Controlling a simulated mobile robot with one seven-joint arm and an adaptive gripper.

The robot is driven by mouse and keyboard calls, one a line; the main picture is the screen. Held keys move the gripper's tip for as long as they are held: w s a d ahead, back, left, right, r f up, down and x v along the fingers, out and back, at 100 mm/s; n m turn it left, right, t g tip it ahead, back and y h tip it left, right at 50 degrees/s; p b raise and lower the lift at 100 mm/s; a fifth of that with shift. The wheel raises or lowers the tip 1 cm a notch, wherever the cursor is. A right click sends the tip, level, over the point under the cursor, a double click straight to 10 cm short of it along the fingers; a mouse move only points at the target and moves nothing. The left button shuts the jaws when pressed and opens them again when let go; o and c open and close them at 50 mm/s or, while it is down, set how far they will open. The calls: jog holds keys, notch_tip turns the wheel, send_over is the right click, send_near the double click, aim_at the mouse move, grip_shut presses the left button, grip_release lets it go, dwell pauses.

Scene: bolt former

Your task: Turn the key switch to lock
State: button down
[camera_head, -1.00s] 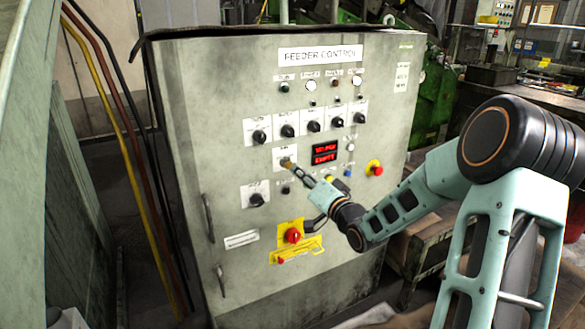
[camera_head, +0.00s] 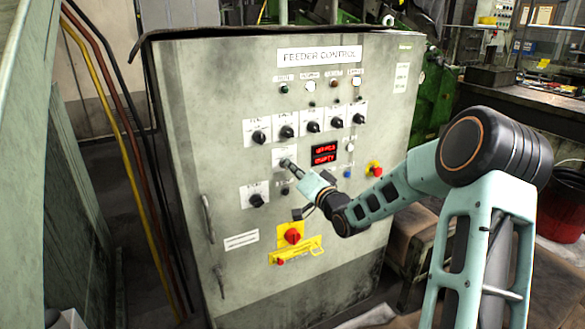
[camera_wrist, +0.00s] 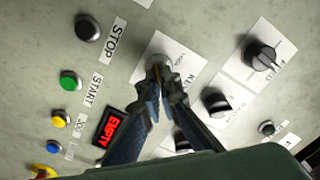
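The key switch (camera_wrist: 158,61) sits on a white label plate on the grey feeder control cabinet (camera_head: 225,95). In the head view its plate (camera_head: 283,153) shows below the row of black knobs, left of the red display. My gripper (camera_head: 290,165) reaches it from the lower right. In the wrist view my gripper's fingertips (camera_wrist: 166,76) come close together around the key switch and appear shut on it. The fingers cover most of the switch, so its exact turn position cannot be read.
Several black selector knobs (camera_wrist: 262,56) stand close to the fingers. The red display (camera_head: 324,154) reads EMPTY on its lower line. A red emergency button (camera_head: 374,168) and a red-yellow main switch (camera_head: 292,237) stick out nearby. The cabinet's left door has handles.

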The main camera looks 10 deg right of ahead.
jog(key=shift+n+b, duration=0.3)
jog(key=shift+b, duration=0.1)
jog(key=shift+s+a+n+b, duration=0.1)
jog(key=shift+a+n+b, duration=0.05)
jog(key=shift+n+b, duration=2.75)
jog(key=shift+a+n+b, duration=0.1)
jog(key=shift+n+b, duration=2.75)
jog(key=shift+b, duration=0.1)
jog(key=shift+s+a+n+b, duration=0.1)
jog(key=shift+a+n+b, duration=0.05)
jog(key=shift+n+b, duration=2.75)
jog(key=c, duration=2.2)
grip_release()
